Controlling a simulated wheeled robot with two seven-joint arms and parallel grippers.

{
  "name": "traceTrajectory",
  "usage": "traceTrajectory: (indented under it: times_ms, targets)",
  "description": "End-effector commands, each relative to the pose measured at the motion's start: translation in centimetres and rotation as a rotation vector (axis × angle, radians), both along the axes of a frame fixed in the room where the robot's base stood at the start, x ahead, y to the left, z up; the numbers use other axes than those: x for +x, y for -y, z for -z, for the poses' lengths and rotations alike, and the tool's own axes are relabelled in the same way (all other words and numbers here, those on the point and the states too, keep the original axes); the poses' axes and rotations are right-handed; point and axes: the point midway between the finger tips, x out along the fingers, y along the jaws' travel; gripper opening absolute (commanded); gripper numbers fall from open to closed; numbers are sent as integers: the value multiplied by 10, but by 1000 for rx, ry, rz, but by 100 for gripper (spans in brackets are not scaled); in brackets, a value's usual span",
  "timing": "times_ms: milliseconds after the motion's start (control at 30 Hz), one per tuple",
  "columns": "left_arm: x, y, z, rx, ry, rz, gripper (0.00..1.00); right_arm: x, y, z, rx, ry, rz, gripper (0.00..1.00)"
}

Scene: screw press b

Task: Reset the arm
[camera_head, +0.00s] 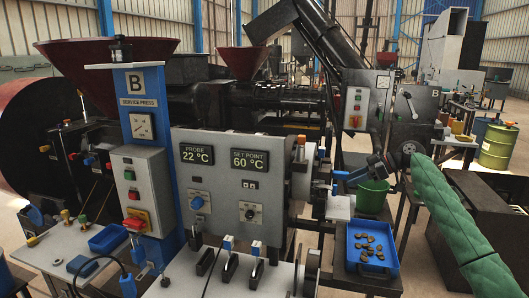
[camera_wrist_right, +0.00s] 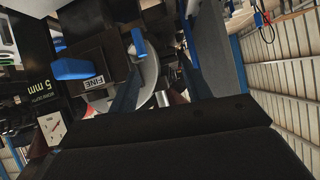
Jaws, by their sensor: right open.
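My right arm, in a green padded sleeve, reaches in from the right in the head view. Its dark right gripper (camera_head: 338,180) is open, with blue fingertips pointing left toward the outlet end of the press (camera_head: 302,178). Nothing shows held between the fingers. I cannot tell whether the fingertips touch the small blue-handled parts there. In the right wrist view, a blue handle (camera_wrist_right: 76,68) sits beside a plate marked FINE (camera_wrist_right: 93,83), close to the fingers. My left gripper is not in view.
A green bucket (camera_head: 371,196) stands just below my right gripper. A blue tray (camera_head: 388,226) with several brown pieces is in front of it. The control panel (camera_head: 228,180) reads PROBE 22 °C and SET POINT 60 °C. A dial gauge (camera_wrist_right: 55,129) shows in the wrist view.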

Motion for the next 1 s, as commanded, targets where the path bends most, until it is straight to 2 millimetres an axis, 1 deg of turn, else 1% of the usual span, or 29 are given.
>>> traceTrajectory:
  times_ms: [33, 167, 200, 267, 300, 367, 400, 467, 500, 600, 667, 700, 767, 800, 867, 1000]
  targets:
    - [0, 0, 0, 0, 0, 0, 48, -7, -2, 25, -25, -22, 8, 49]
    - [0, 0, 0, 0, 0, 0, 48, -30, -7, 86, -104, -79, 44, 49]
    - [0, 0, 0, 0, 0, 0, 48, -38, -8, 104, -129, -95, 54, 49]
    - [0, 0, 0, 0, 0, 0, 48, -50, -10, 131, -166, -120, 71, 49]
    - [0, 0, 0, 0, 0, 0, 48, -59, -11, 149, -190, -135, 81, 49]
    - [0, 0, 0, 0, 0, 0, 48, -73, -12, 174, -227, -157, 99, 49]
    - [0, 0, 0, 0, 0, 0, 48, -82, -13, 190, -251, -171, 111, 49]
    - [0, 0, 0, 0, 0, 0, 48, -98, -13, 213, -285, -191, 129, 49]
    - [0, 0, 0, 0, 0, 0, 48, -108, -14, 229, -308, -204, 141, 49]
    - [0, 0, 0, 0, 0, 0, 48, -135, -14, 265, -365, -234, 172, 49]
    - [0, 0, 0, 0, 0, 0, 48, -152, -14, 285, -400, -250, 190, 49]
    - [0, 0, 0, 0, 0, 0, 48, -164, -14, 298, -422, -260, 203, 49]
    - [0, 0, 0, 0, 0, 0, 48, -182, -14, 316, -455, -275, 222, 49]
    - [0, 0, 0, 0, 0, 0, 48, -194, -14, 328, -477, -285, 235, 49]
    - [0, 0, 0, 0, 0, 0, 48, -212, -13, 344, -509, -296, 255, 49]
    - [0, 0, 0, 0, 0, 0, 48, -257, -11, 378, -580, -321, 302, 49]
